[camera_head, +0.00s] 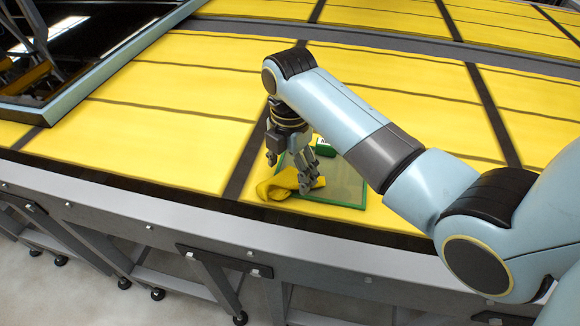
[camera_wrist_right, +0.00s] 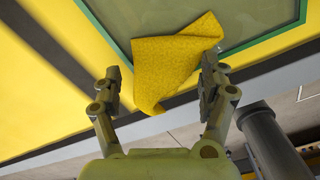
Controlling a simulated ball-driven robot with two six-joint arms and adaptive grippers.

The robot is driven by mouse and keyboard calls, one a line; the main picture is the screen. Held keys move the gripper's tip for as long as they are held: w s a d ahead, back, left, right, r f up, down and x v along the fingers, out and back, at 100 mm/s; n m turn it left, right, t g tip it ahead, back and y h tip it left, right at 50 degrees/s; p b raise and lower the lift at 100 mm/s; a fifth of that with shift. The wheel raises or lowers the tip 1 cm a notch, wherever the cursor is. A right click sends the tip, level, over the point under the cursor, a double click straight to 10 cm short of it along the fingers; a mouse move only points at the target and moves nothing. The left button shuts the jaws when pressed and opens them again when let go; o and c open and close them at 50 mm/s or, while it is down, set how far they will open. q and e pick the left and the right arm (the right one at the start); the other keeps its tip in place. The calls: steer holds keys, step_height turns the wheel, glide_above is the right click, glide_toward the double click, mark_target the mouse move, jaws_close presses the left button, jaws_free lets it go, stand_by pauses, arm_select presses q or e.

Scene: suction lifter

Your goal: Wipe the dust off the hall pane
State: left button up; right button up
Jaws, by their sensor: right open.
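The hall pane (camera_head: 345,185) is a greenish glass sheet with a green edge, lying on the yellow table near its front edge. A crumpled yellow cloth (camera_head: 280,185) lies at the pane's left front corner, partly over it. My right gripper (camera_head: 289,178) is open above the cloth. In the right wrist view the cloth (camera_wrist_right: 170,65) shows between and beyond the open fingers (camera_wrist_right: 160,85), and the pane (camera_wrist_right: 245,18) lies behind it. I cannot tell whether a finger touches the cloth. Dust on the pane cannot be made out. My left gripper is out of view.
A small green object (camera_head: 325,148) stands at the pane's back edge, partly hidden by my right gripper. A large framed dark panel (camera_head: 85,65) lies at the back left. The yellow table (camera_head: 160,145) is clear left of the pane. Its grey front rail (camera_head: 150,215) runs close by.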

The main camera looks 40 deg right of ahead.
steer(key=shift+f, duration=0.15)
steer(key=shift+f+b, duration=0.35)
steer(key=shift+f, duration=0.2)
steer(key=shift+r, duration=0.1)
jaws_close()
stand_by(0.8)
step_height(320, 180, up, 12)
steer(key=p, duration=0.1)
stand_by(0.4)
